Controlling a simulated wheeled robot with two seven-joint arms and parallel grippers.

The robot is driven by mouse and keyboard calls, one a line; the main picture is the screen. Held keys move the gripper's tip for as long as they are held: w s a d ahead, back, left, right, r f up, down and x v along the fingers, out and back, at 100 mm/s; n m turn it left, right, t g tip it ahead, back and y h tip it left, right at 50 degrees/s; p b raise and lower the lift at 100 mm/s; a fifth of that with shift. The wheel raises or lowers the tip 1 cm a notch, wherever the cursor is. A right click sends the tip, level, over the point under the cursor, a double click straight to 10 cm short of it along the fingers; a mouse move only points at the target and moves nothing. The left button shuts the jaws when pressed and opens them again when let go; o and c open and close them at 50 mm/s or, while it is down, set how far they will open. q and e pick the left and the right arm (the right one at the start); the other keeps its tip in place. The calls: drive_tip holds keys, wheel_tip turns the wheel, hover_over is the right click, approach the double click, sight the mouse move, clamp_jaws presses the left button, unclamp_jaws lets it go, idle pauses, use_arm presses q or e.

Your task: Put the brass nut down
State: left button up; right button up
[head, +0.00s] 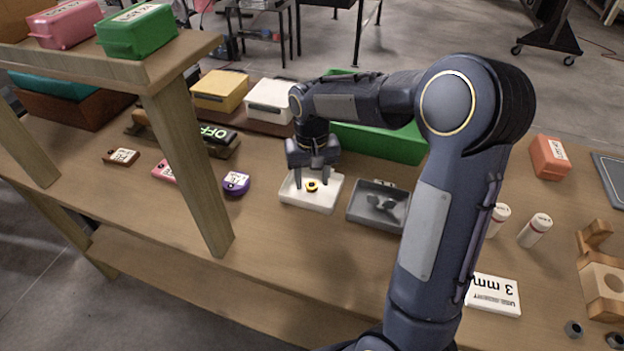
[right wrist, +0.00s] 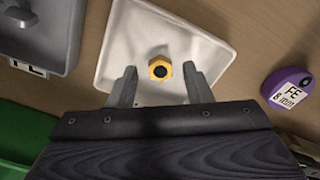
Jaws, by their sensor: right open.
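The brass nut (head: 311,186) lies in the white tray (head: 330,206) in the head view. In the right wrist view the nut (right wrist: 159,67) sits on the floor of the white tray (right wrist: 124,48), a little beyond the fingertips. My right gripper (head: 312,182) is open just above the tray, with its two fingers apart. In the right wrist view the open fingers (right wrist: 160,72) stand to either side of the nut, and gaps show between them and it. My left gripper is not in view.
A grey tray (head: 363,216) stands right of the white one, with dark pieces in it. A purple round piece (head: 236,183) lies to the left. A green bin (head: 390,143) stands behind. A wooden shelf post (head: 190,165) rises at the left. Bare table lies in front.

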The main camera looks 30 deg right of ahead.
sight(312, 186)
wheel_tip(312, 186, up, 10)
drive_tip(key=s+a+f+n+t+y, duration=0.1)
drive_tip(key=s+a+t+y, duration=0.1)
drive_tip(key=s, duration=0.9)
drive_tip(key=s+a+f+n+t+y, duration=0.1)
drive_tip(key=s+a, duration=0.4)
drive_tip(key=s, duration=0.6)
drive_tip(key=f+t+p, duration=0.1)
drive_tip(key=t, duration=0.1)
drive_tip(key=shift+s+a+f+t+y, duration=0.2)
drive_tip(key=shift+a+t+y, duration=0.1)
drive_tip(key=shift+y, duration=0.1)
drive_tip(key=shift+r+p, duration=0.75)
drive_tip(key=shift+r, duration=0.05)
